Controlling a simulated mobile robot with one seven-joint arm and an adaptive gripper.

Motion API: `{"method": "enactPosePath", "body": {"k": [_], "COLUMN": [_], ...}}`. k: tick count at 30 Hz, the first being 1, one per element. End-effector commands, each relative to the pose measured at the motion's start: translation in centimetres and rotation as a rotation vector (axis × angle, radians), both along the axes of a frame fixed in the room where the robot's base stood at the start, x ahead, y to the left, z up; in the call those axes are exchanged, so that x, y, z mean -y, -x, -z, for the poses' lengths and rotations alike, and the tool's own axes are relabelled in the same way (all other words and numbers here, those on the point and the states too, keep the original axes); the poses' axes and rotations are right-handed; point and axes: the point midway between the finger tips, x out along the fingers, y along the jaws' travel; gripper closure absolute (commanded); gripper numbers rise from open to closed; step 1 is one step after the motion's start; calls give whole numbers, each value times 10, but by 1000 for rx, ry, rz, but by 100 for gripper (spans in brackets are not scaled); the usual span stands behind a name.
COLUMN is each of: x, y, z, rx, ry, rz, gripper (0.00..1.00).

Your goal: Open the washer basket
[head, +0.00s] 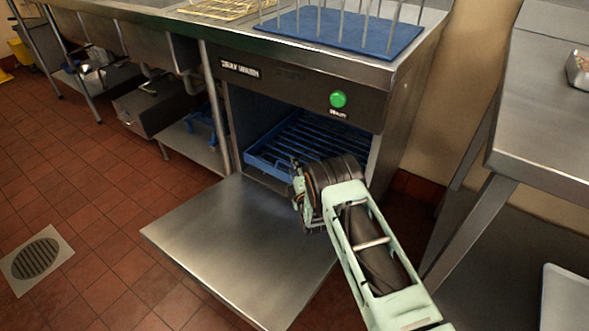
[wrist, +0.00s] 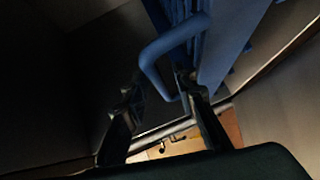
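The blue washer basket (head: 305,140) sits inside the open washer cavity in the head view. Its slatted rack shows behind my arm. In the wrist view the basket's blue bar handle (wrist: 160,55) curves down close to my gripper (wrist: 155,100). The handle's lower end lies between the two dark fingers, close to the right one. The fingers stand apart; I cannot tell whether one touches the handle. The washer door (head: 235,240) is folded down flat in front of the cavity. In the head view my gripper's fingertips are mostly hidden by my wrist.
A green round button (head: 338,99) is on the washer's front panel. A blue rack (head: 345,32) with upright rods stands on top. A steel table (head: 545,110) is at the right. Sinks (head: 150,45) and a lower shelf (head: 195,142) are at the left. The tiled floor at left is clear around a drain (head: 36,258).

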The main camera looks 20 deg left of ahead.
Motion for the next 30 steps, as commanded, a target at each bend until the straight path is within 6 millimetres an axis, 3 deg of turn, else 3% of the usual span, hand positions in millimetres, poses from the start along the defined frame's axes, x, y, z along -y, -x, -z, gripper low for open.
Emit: {"method": "enactPosePath", "body": {"k": [2, 9, 23, 30], "x": [0, 0, -1, -11], "y": [0, 0, 2, 32], "z": [0, 0, -1, -2], "rx": [0, 0, 1, -2], "ry": [0, 0, 0, 1], "rz": [0, 0, 0, -3], "gripper": [75, 100, 100, 100]}}
